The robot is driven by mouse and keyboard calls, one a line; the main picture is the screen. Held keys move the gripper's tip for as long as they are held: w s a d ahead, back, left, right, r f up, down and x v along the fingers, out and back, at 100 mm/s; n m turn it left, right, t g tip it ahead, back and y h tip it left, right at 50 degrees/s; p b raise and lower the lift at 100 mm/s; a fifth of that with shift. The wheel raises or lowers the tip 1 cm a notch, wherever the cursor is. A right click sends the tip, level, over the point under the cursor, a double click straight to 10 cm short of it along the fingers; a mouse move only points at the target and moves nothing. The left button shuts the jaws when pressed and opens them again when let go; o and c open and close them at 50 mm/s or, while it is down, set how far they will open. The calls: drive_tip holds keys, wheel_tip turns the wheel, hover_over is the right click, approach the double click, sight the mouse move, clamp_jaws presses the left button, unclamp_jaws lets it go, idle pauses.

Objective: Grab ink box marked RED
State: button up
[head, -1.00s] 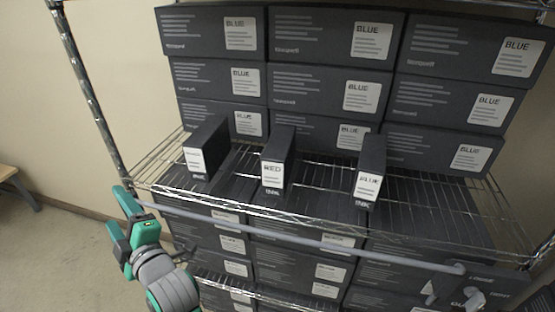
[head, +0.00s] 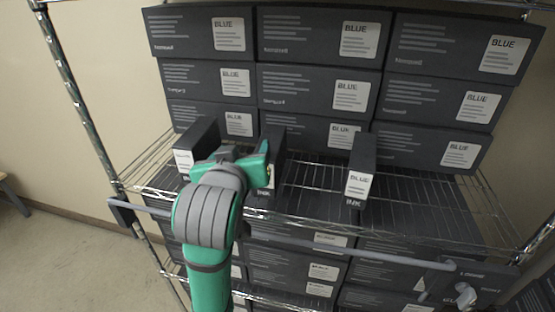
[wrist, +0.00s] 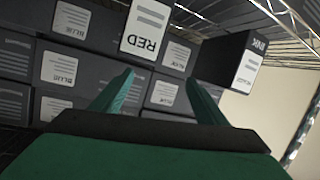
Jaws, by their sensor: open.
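The small dark ink box marked RED (wrist: 147,30) hangs into the top of the wrist view, its white label upside down. In the head view the same box (head: 275,138) stands on the wire shelf, its label mostly hidden behind my gripper (head: 252,165). My gripper (wrist: 161,84) is open and empty. In the wrist view the RED box shows beyond the fingertips, above and a little left of their middle; I see no contact.
A small box marked BLUE (head: 361,170) stands to the right on the shelf. Another small box (head: 196,146), label not readable, stands close to the left. Large BLUE boxes (head: 318,90) are stacked behind. A grey rail (head: 340,248) crosses the shelf front (head: 420,238).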

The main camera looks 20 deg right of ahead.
sight(276, 134)
drive_tip(key=d+f+m, duration=0.1)
drive_tip(key=d, duration=0.1)
drive_tip(key=d+f+m+g, duration=0.1)
drive_tip(key=d, duration=0.1)
drive_tip(key=d+f+m+g+h, duration=0.1)
drive_tip(key=d, duration=0.1)
drive_tip(key=shift+w+m, duration=0.3)
drive_tip(key=shift+a+x, duration=0.15)
drive_tip(key=shift+x, duration=1.4)
drive_tip(key=shift+a+x, duration=0.15)
drive_tip(key=shift+x, duration=1.45)
drive_tip(key=shift+w, duration=0.1)
drive_tip(key=c, duration=1.5)
drive_tip(key=shift+c, duration=0.2)
